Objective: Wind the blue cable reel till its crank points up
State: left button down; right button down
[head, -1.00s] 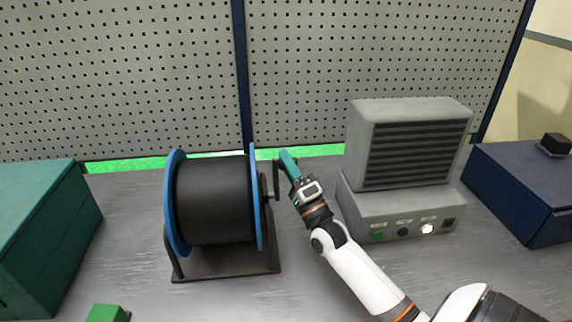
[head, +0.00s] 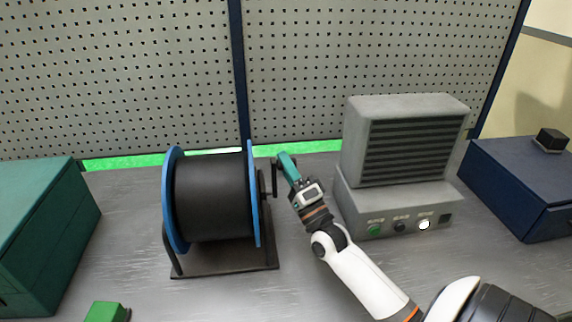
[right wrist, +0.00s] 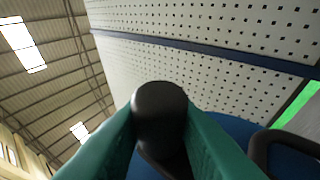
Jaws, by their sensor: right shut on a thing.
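The cable reel (head: 212,198) stands on a dark frame on the bench, with a black drum between two blue flanges. Its dark crank (head: 273,178) is on the right side, and the arm points up from the hub. My right gripper (head: 287,166) is at the crank's upper end. In the right wrist view its green fingers close on the black crank handle (right wrist: 159,105), whose round end faces the camera. A blue flange (right wrist: 228,128) shows behind the fingers. In the head view the fingers hide most of the handle. My left gripper is not in view.
A grey vented unit (head: 404,145) with buttons stands right of my right arm. A green cabinet (head: 45,225) is at the left, a blue box (head: 520,185) at the right. A small green block (head: 104,312) lies at the front. A perforated panel (head: 120,75) closes the back.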

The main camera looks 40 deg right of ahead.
jog(key=c, duration=1.4)
grip_release()
jog(key=shift+c, duration=0.2)
jog(key=shift+o, duration=1.4)
jog(key=shift+s+a, duration=0.1)
jog(key=shift+s+f, duration=0.1)
jog(key=shift+f, duration=0.05)
jog(key=b+v, duration=0.4)
jog(key=v, duration=0.7)
jog(key=shift+s, duration=0.35)
